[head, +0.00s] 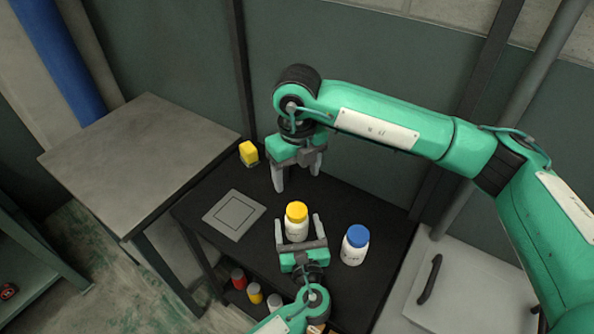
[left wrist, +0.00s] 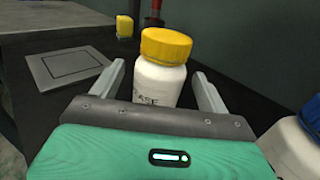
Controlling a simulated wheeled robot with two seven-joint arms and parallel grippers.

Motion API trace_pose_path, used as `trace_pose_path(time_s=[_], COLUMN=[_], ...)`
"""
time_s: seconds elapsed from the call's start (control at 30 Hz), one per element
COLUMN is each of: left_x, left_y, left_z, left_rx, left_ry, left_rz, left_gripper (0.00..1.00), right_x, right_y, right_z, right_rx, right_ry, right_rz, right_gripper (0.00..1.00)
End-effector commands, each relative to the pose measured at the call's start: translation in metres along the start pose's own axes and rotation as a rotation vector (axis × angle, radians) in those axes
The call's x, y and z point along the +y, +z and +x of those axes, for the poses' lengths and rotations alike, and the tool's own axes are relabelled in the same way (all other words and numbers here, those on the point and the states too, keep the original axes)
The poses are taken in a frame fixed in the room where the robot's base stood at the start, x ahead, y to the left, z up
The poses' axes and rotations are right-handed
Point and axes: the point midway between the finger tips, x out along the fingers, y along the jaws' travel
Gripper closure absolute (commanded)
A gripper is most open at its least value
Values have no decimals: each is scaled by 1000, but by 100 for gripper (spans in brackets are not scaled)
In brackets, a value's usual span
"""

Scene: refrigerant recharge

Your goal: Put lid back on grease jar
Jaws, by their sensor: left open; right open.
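The grease jar (head: 297,229) is a white jar with a yellow lid (head: 296,212) on its top. It stands upright on the black table. In the left wrist view the jar (left wrist: 157,84) shows part of a label ending in "ASE", and the yellow lid (left wrist: 166,46) sits on it. My left gripper (head: 294,226) is open, with its fingers on either side of the jar; the left wrist view shows gaps beside the jar. My right gripper (head: 298,178) is open and empty, pointing down above the table behind the jar.
A white jar with a blue lid (head: 355,245) stands right of the grease jar. A yellow item (head: 249,152) stands at the back left. A grey square plate (head: 234,215) lies on the left. Several small containers (head: 254,293) sit on a lower shelf. A grey table (head: 140,150) adjoins on the left.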

Motion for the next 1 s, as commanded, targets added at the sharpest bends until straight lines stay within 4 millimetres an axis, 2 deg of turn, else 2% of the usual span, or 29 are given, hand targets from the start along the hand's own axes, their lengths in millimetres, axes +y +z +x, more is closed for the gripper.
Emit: trace_pose_path(time_s=[0.3, 0.5, 0.67, 1.0], left_x=[0, 0, 0, 0], left_y=[-3, -2, -1, 0], left_z=[-74, -104, -114, -114], left_rx=[3, 2, 0, 0], left_ry=[0, 1, 1, 1], left_rz=[0, 0, 0, 0], left_gripper=[22, 22, 22, 22], right_x=[0, 0, 0, 0], right_y=[0, 0, 0, 0], right_z=[13, 17, 18, 18], right_rx=[0, 0, 0, 0], right_ry=[0, 0, 0, 0], right_rz=[0, 0, 0, 0], right_gripper=[31, 31, 31, 31])
